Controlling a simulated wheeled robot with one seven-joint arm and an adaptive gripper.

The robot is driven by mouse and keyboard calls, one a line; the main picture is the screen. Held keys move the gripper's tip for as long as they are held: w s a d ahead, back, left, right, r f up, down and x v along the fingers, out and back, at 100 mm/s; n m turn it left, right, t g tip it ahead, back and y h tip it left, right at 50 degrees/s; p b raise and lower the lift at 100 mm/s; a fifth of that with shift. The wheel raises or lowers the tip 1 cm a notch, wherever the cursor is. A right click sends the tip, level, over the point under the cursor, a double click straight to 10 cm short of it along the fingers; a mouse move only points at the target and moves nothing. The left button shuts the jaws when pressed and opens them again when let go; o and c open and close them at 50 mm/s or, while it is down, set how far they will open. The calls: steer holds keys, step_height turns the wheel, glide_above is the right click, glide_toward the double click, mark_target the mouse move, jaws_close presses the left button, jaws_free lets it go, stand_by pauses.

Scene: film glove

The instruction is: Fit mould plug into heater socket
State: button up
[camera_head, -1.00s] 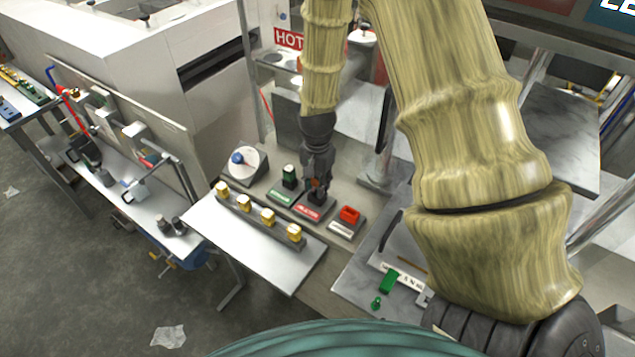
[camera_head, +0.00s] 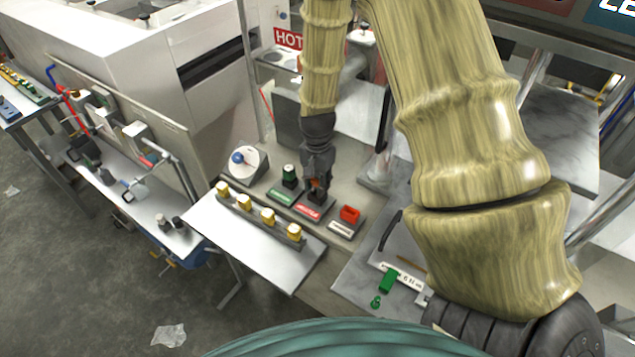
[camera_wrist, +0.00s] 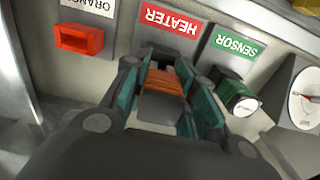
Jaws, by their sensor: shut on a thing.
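My gripper (camera_head: 317,188) points down over the middle socket plate on the grey bench. Its teal-padded fingers also show in the wrist view (camera_wrist: 170,92), shut on the mould plug (camera_wrist: 168,82), a block with an orange-brown ribbed part and a dark grey part. The heater socket has a red HEATER label (camera_wrist: 174,19); this label also shows in the head view (camera_head: 308,210). The plug is at this socket, right beside the label. The fingers hide the socket opening and the plug's lower end, so I cannot tell how deep the plug sits.
A red rectangular socket (camera_wrist: 78,39) and a green round connector (camera_wrist: 237,97) on the SENSOR plate flank the heater socket closely. A dial with a blue knob (camera_head: 238,157) stands further left. A row of yellow-topped pieces (camera_head: 268,216) lines the white shelf in front.

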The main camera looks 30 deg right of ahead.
steer(key=shift+f+b, duration=0.3)
steer(key=shift+f, duration=0.5)
steer(key=o, duration=1.1)
steer(key=shift+r, duration=6)
steer(key=shift+f, duration=6)
steer(key=shift+r, duration=0.2)
